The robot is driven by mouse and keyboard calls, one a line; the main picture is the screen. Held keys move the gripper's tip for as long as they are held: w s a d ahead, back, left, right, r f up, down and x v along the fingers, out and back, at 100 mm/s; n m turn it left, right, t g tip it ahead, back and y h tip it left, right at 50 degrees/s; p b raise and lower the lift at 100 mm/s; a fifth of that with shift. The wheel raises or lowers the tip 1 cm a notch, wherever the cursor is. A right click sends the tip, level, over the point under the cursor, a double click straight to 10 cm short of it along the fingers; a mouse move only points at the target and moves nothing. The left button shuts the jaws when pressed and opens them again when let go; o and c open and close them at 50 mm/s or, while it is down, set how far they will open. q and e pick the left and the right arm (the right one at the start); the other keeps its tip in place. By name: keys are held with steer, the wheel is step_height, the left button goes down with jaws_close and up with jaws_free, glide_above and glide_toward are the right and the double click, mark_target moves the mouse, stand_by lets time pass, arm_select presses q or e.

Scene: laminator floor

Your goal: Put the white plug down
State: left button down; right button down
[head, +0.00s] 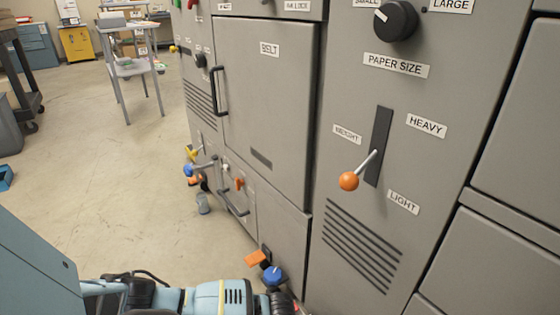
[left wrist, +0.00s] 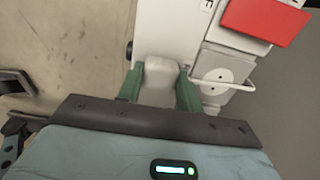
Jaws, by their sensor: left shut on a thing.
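The white plug (left wrist: 160,78) shows in the left wrist view as a pale block between the two green fingers of my left gripper (left wrist: 160,90). The fingers are shut on it, one on each side. Its far end lies over or against a white surface (left wrist: 165,25); I cannot tell whether they touch. In the head view my left arm comes in along the bottom edge, and the plug cannot be made out there. My right gripper is in neither view.
A red block (left wrist: 265,18) and a grey plate (left wrist: 222,70) with a white wire handle lie right of the plug. In the head view the grey machine (head: 265,110) fills the right, with an orange-tipped lever (head: 349,181) and a blue knob (head: 272,275). Open floor (head: 110,200) lies left.

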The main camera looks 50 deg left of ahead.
arm_select(q)
steer(key=shift+f, duration=0.15)
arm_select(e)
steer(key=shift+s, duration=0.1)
arm_select(q)
steer(key=c, duration=1.2)
jaws_free()
steer(key=shift+o, duration=1.4)
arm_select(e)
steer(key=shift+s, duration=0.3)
arm_select(q)
step_height(320, 180, up, 13)
steer(key=p, duration=0.6)
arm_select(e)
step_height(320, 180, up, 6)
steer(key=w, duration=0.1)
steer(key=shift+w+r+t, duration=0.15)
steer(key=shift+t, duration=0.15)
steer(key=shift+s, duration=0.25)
